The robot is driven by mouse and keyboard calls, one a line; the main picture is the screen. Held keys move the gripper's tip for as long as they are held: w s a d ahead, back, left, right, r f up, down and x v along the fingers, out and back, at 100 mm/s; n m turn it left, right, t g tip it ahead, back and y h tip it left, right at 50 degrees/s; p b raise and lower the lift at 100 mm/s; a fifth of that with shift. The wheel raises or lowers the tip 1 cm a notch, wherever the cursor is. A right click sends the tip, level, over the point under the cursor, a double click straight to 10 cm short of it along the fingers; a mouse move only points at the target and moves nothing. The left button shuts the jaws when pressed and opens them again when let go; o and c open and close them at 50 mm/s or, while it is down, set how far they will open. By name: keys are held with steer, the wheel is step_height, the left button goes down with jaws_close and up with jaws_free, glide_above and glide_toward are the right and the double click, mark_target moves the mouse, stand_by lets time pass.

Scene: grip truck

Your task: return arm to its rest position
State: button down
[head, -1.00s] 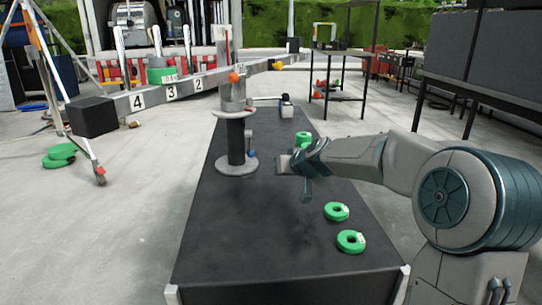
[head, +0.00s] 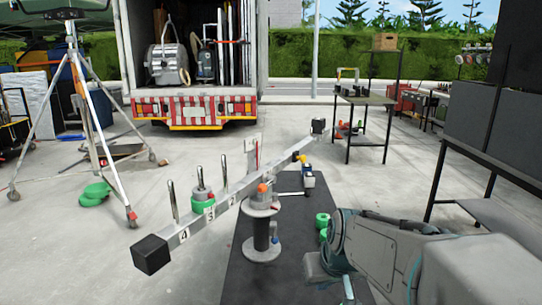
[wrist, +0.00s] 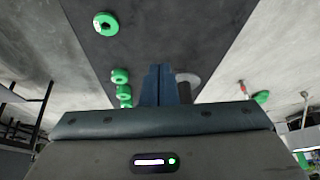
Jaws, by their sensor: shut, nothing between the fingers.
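My arm (head: 400,255) reaches in from the lower right in the head view. My gripper (head: 347,288) is low over the black table (head: 240,270), partly cut off by the bottom edge. In the wrist view its two blue fingers (wrist: 160,70) are together with nothing between them. It is apart from the balance stand (head: 262,238), whose base shows beyond the fingers in the wrist view (wrist: 188,78).
The balance beam (head: 228,200) slopes across the stand, carrying a green weight (head: 202,205). Green discs (head: 322,221) lie on the table; several show in the wrist view (wrist: 106,23). A tripod (head: 95,130) stands left, a truck (head: 190,70) behind, and a dark shelf (head: 470,120) right.

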steer(key=s+d+r+m+g+h+p, duration=0.1)
steer(key=s+d+r+p, duration=0.3)
steer(key=s+r+p, duration=0.6)
steer(key=shift+s+m+g+p, duration=0.35)
steer(key=shift+s+m+g, duration=0.2)
steer(key=shift+s, duration=1.15)
